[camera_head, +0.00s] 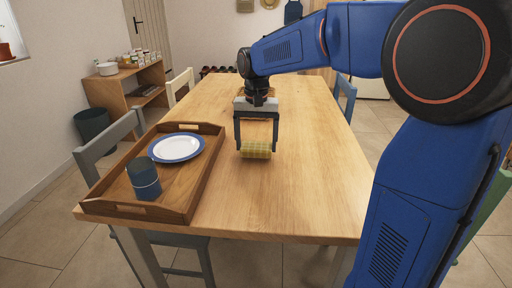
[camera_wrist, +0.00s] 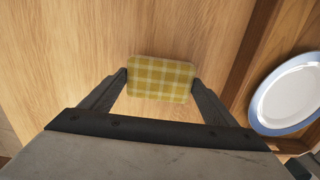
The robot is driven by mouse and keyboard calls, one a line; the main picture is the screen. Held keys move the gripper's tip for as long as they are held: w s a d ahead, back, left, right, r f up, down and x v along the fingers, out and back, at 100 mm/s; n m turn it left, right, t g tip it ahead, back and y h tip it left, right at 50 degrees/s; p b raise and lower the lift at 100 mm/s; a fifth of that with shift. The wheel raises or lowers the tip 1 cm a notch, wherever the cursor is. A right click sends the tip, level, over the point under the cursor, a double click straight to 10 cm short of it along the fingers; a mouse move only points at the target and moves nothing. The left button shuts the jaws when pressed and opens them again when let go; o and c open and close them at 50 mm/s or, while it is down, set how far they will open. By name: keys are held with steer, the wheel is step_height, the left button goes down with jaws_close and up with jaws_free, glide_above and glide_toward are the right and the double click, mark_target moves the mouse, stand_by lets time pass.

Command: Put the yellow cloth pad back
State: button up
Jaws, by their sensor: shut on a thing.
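The yellow cloth pad (camera_head: 256,150) is checked yellow and pale, a small thick block. My gripper (camera_head: 256,143) is shut on it, with one finger at each end. In the wrist view the pad (camera_wrist: 161,79) sits between the two fingertips (camera_wrist: 160,80), over bare wood. I cannot tell whether the pad touches the table or hangs just above it. It is to the right of the wooden tray.
A wooden tray (camera_head: 213,165) lies at the table's left side, holding a white plate with a blue rim (camera_head: 177,148) and a dark blue cup (camera_head: 144,180). The wooden table (camera_head: 300,180) is clear at right and front. Chairs stand around it; a low shelf (camera_head: 150,78) is at back left.

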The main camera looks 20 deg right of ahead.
mark_target(257, 145)
steer(key=shift+f, duration=0.85)
steer(key=shift+f, duration=0.15)
steer(key=o, duration=1)
steer(key=shift+d, duration=0.1)
step_height(257, 145, up, 12)
steer(key=shift+r, duration=0.2)
step_height(257, 145, down, 12)
steer(key=shift+f, duration=0.2)
steer(key=shift+r, duration=0.15)
